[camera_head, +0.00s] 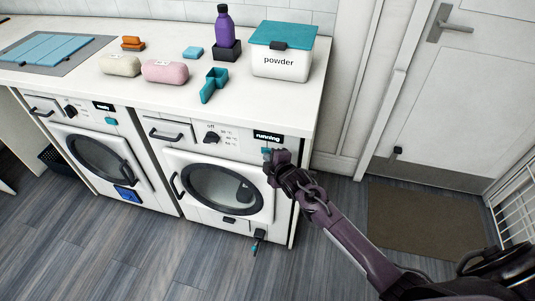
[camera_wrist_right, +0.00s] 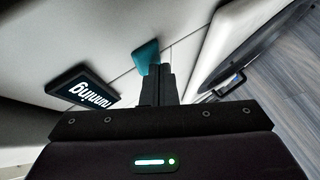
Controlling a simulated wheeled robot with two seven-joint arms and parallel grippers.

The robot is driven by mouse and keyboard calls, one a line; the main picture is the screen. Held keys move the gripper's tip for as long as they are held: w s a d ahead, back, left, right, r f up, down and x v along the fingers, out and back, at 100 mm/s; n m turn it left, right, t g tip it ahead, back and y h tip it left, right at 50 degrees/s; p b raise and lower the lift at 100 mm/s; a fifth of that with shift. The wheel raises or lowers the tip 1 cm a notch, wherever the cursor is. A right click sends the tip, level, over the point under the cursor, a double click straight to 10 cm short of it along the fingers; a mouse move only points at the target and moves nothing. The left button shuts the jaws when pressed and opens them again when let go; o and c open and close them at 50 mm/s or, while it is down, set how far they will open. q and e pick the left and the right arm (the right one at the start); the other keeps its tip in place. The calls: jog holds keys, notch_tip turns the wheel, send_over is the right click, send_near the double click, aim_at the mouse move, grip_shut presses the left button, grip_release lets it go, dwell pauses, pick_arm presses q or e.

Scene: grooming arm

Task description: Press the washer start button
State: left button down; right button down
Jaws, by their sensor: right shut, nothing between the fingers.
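The right-hand washer (camera_head: 226,216) has a round dark door, a dial and a small display (camera_head: 268,136) that reads "running". The display also shows in the right wrist view (camera_wrist_right: 82,90). A teal button (camera_head: 265,150) sits just below the display, and it shows in the right wrist view (camera_wrist_right: 146,55) right at my fingertips. My right gripper (camera_head: 272,163) is shut and empty, with its tips at the button. I cannot tell for certain whether they touch it. My left gripper is not in view.
A second washer (camera_head: 100,165) stands to the left. The white counter (camera_head: 130,90) holds a powder box (camera_head: 281,65), a purple bottle (camera_head: 224,28), a teal scoop (camera_head: 213,84) and rolled towels (camera_head: 165,72). A door and a brown mat (camera_head: 420,215) are at the right.

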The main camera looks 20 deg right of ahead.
dwell(0.3)
jog(key=shift+s+a+p, duration=0.45)
jog(key=shift+s+p, duration=0.15)
jog(key=shift+s, duration=0.15)
jog(key=s+a+p, duration=0.1)
jog(key=s, duration=0.1)
jog(key=s+a+p, duration=0.1)
jog(key=s+a, duration=0.1)
jog(key=shift+s+p, duration=0.1)
jog(key=shift+p, duration=0.3)
jog(key=shift+d, duration=0.1)
dwell(0.5)
